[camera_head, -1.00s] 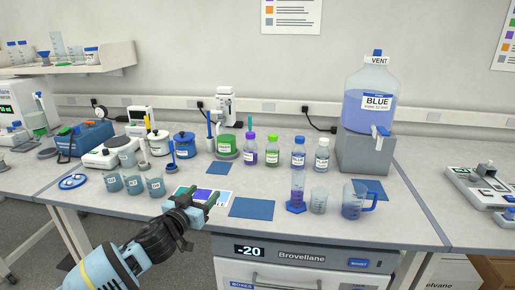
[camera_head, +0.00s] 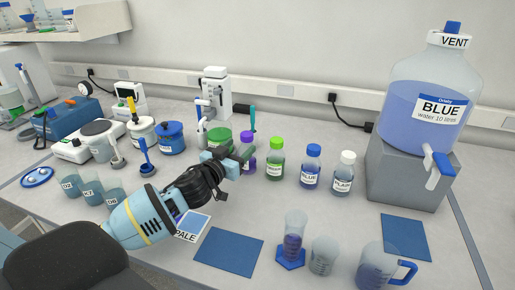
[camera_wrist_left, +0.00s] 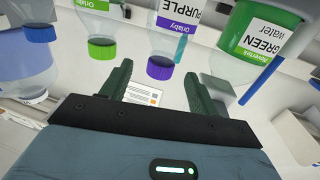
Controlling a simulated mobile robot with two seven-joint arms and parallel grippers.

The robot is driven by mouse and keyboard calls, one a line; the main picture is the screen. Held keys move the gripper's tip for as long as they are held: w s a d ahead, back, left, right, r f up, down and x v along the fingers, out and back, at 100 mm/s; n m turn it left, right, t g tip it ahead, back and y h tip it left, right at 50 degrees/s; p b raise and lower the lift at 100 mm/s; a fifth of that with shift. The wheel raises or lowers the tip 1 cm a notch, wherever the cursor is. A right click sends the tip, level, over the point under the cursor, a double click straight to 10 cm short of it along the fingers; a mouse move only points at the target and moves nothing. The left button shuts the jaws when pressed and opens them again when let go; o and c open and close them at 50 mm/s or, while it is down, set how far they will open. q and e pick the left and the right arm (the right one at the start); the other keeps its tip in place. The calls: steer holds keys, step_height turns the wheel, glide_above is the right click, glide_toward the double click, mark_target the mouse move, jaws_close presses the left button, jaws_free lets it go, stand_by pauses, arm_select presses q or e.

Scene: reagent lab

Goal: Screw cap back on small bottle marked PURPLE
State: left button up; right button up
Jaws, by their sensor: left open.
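The small bottle marked PURPLE (camera_head: 247,164) stands in the row of bottles on the bench, partly hidden by my left gripper. Its purple cap (camera_head: 248,136) shows on its top; I cannot tell how tight it is. My left gripper (camera_head: 236,155) is open, its fingers right beside this bottle. In the left wrist view, which appears upside down, the PURPLE bottle (camera_wrist_left: 180,18) and its purple cap (camera_wrist_left: 160,68) line up with the gap between the open fingers (camera_wrist_left: 157,88). They look empty, and the cap appears beyond them. My right gripper is not in view.
A green-capped bottle (camera_head: 275,162), a BLUE bottle (camera_head: 311,170) and a PLAIN bottle (camera_head: 342,177) stand to the right. A blue mat (camera_head: 228,250), cylinder (camera_head: 293,240) and beakers are in front.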

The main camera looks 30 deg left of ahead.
mark_target(243, 142)
arm_select(q)
steer(key=shift+r, duration=0.15)
steer(key=shift+w, duration=1.15)
steer(key=shift+w+a, duration=0.1)
steer(key=shift+w, duration=0.2)
steer(key=w, duration=0.3)
steer(key=shift+a, duration=0.2)
steer(key=shift+w, duration=0.8)
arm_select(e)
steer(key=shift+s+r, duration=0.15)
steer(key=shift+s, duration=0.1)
arm_select(q)
steer(key=shift+c, duration=0.3)
jaws_close()
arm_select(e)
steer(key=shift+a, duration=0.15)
